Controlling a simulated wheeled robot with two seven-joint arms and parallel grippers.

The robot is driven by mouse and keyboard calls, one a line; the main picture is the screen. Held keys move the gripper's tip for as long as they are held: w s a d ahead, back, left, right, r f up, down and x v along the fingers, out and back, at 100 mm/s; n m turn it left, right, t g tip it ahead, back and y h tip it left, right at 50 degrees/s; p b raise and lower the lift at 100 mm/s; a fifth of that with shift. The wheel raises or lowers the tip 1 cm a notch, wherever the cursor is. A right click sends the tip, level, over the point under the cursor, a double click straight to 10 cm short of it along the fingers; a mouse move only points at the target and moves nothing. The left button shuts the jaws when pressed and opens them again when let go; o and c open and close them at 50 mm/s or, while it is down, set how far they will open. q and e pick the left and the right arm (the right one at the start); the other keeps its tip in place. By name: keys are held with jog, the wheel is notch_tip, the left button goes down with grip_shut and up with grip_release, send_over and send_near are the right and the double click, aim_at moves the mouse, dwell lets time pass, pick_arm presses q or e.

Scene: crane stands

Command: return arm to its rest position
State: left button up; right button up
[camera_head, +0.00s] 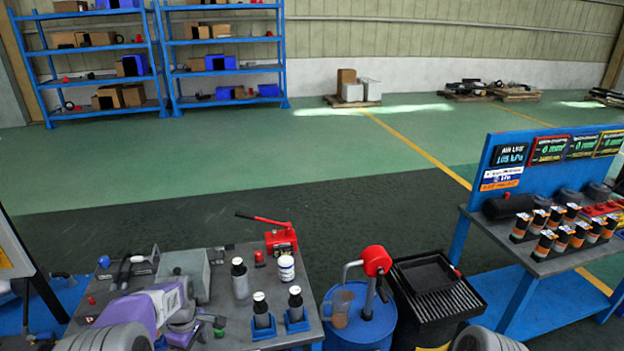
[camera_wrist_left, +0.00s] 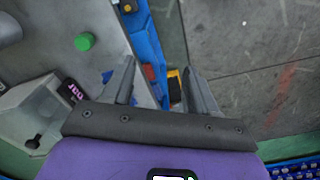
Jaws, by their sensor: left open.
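My left arm (camera_head: 145,309), purple and grey, comes in low at the left over the grey workbench (camera_head: 222,313). Its fingertips are hard to make out in the head view. In the left wrist view my left gripper (camera_wrist_left: 162,80) is open, with nothing between its two grey fingers. The fingers point across the bench's blue edge (camera_wrist_left: 150,45), with dark floor beyond. My right gripper is not in view.
The bench holds a grey box (camera_head: 187,270), a red hand pump (camera_head: 280,239), a white jar (camera_head: 286,268) and several dark-capped bottles (camera_head: 240,278). A blue drum (camera_head: 358,328) with a red crank pump and a black bin (camera_head: 432,300) stand right of it. A green cap (camera_wrist_left: 84,42) lies near the gripper.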

pick_arm(q)
jog(key=s+d+f+m+h, duration=0.1)
jog(key=d+f+m, duration=0.1)
jog(key=f, duration=0.3)
jog(key=s+d+f+m, duration=0.2)
jog(key=d+f, duration=0.1)
jog(key=f, duration=0.2)
jog(key=s+d+f+m+h, duration=0.1)
jog(key=s+d+f+m, duration=0.3)
jog(key=s, duration=0.5)
jog(key=s+d+f+m+h, duration=0.2)
jog(key=s+d+f+m, duration=0.2)
jog(key=s+d+f, duration=0.3)
jog(key=s+d, duration=0.3)
jog(key=d, duration=0.1)
jog(key=shift+s+f+m+t, duration=0.25)
jog(key=shift+f+m+t, duration=0.05)
jog(key=shift+f+m, duration=0.1)
jog(key=shift+c, duration=0.2)
